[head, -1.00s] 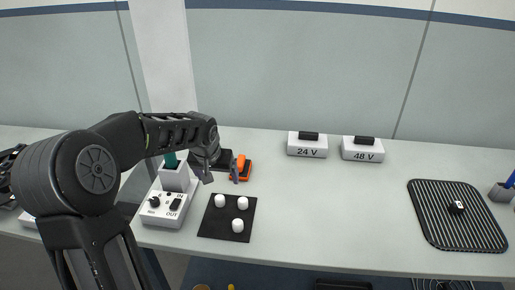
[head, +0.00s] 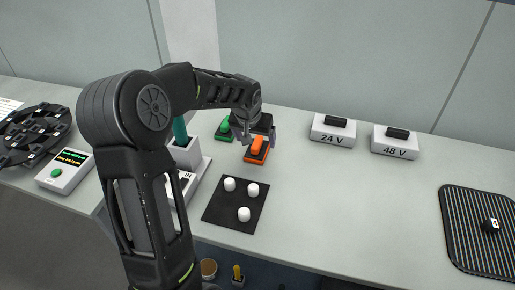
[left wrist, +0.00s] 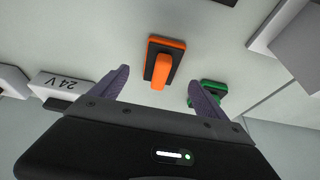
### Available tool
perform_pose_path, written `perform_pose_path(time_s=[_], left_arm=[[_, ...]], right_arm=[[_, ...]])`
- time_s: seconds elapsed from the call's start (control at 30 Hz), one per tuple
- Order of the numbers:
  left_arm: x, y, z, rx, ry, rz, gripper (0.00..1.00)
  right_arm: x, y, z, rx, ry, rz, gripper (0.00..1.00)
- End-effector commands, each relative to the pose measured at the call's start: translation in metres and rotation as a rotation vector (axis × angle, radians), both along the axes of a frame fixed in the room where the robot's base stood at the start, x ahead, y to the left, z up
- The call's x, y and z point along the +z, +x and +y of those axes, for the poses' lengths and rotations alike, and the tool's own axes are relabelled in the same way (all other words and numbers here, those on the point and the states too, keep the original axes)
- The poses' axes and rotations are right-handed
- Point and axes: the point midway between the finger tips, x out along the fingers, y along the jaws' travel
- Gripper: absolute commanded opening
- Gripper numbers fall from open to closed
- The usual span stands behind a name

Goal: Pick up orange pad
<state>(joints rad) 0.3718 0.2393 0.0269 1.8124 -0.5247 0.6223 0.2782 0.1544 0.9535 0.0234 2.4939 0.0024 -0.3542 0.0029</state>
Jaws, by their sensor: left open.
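The orange pad (head: 257,151) lies on the table just in front of my left gripper (head: 261,138). It is a flat orange-edged plate with a dark top and a raised orange handle. In the left wrist view the orange pad (left wrist: 162,62) shows beyond and between the two fingertips of my left gripper (left wrist: 158,84). My left gripper is open and empty, and the pad is not between its fingers in the head view as far as I can tell. My right gripper is not in view.
A green pad (head: 224,130) sits left of the orange one. A black mat (head: 222,213) with white knobs lies in front. The 24 V box (head: 333,130) and 48 V box (head: 395,141) stand to the right. A ribbed mat (head: 470,245) lies far right.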

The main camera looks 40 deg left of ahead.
Motion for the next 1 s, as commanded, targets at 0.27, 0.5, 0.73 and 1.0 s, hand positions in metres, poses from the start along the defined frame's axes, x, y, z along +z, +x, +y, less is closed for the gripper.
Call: perform_pose_path(time_s=[0.27, 0.5, 0.73, 1.0], left_arm=[[-0.004, 0.002, 0.001, 0.001, 0.001, 0.000, 0.85], [-0.016, 0.008, 0.004, 0.002, -0.002, 0.004, 0.85], [-0.045, 0.021, 0.009, 0.001, 0.000, 0.002, 0.85], [-0.051, 0.023, 0.010, 0.001, 0.000, -0.001, 0.85]], right_arm=[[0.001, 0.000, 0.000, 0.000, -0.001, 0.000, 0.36], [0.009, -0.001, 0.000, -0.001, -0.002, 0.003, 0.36], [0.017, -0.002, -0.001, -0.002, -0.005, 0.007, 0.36], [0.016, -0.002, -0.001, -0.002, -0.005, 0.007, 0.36]])
